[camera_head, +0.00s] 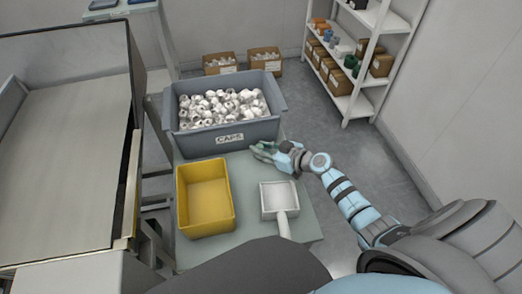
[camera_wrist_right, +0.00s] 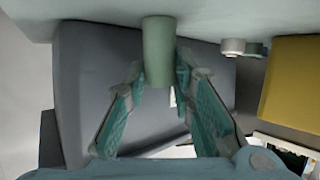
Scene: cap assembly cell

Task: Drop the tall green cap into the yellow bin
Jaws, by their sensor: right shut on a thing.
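The tall green cap (camera_wrist_right: 158,45) is a plain pale-green cylinder in the right wrist view. My right gripper (camera_wrist_right: 158,78) is shut on it, with one finger on each side. The cap's far end is against or close to the pale green table top; I cannot tell if it touches. In the head view my right gripper (camera_head: 260,151) is low at the table's back right, beside the grey caps bin, and the cap is hard to make out there. The open yellow bin (camera_head: 206,160) stands to its left and looks empty; it also shows in the right wrist view (camera_wrist_right: 292,85). My left gripper is not in view.
The grey caps bin (camera_head: 228,137), full of white caps, stands behind the yellow bin. A white scoop (camera_head: 279,186) lies on the table (camera_head: 248,222) at right. A small white part and a dark green part (camera_wrist_right: 244,47) show near the yellow bin. Shelves (camera_head: 398,22) stand at back right.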

